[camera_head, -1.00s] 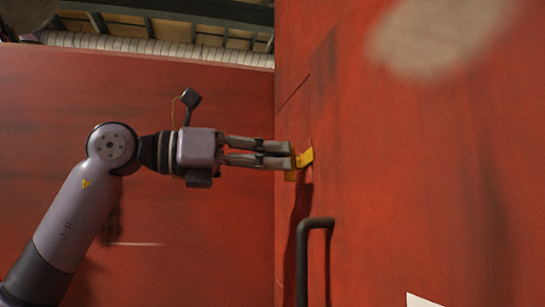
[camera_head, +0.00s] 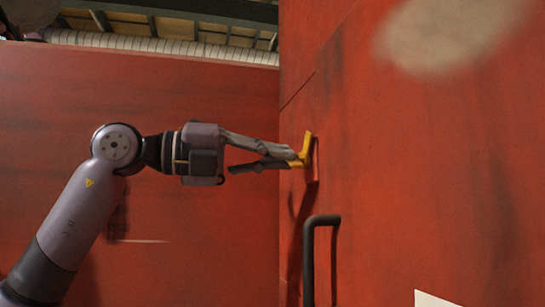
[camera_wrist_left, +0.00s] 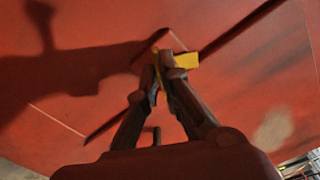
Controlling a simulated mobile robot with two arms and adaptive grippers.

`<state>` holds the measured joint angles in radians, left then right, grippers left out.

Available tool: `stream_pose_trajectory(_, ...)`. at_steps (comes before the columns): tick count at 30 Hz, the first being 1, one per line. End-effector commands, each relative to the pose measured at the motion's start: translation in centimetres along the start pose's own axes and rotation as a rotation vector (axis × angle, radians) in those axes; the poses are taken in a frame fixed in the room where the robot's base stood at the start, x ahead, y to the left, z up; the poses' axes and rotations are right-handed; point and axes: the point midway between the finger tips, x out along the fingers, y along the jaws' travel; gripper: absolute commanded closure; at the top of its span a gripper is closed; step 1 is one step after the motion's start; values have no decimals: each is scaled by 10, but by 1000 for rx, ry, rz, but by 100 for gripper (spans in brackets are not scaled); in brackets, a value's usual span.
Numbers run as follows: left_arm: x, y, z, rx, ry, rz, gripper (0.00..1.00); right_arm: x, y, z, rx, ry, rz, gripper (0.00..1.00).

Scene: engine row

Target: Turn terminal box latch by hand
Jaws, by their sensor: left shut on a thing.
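The terminal box latch is a small yellow handle (camera_head: 307,146) on the red panel (camera_head: 420,170) at the right in the head view. It also shows as a yellow piece (camera_wrist_left: 186,61) beyond the fingertips in the left wrist view. My left gripper (camera_head: 294,158) comes in from the left and is shut on the latch, its fingers rolled about their long axis. In the left wrist view the fingers (camera_wrist_left: 161,70) close together at the yellow piece. The fingertips hide part of the latch. My right gripper is not in view.
A dark bar handle (camera_head: 309,255) stands out from the red panel below the latch. Another red wall (camera_head: 200,90) is behind my left arm. A white label (camera_head: 430,299) is at the bottom right. Ducting runs along the top left.

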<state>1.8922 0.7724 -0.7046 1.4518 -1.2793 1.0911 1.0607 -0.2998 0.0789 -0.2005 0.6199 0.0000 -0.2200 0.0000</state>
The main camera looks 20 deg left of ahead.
Motion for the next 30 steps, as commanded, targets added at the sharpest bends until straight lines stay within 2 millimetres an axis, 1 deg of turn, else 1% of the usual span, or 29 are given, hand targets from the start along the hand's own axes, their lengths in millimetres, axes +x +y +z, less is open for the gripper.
stream_pose_trajectory(6, 0, 0, 1, -194, -4, -5, 100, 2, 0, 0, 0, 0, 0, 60)
stream_pose_trajectory(15, 0, 1, 1, -398, -3, -6, 100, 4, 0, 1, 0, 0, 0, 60)
stream_pose_trajectory(21, 0, 1, 1, -476, -3, -7, 100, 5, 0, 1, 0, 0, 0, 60)
stream_pose_trajectory(30, 0, 1, 1, -515, -3, -7, 100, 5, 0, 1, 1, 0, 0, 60)
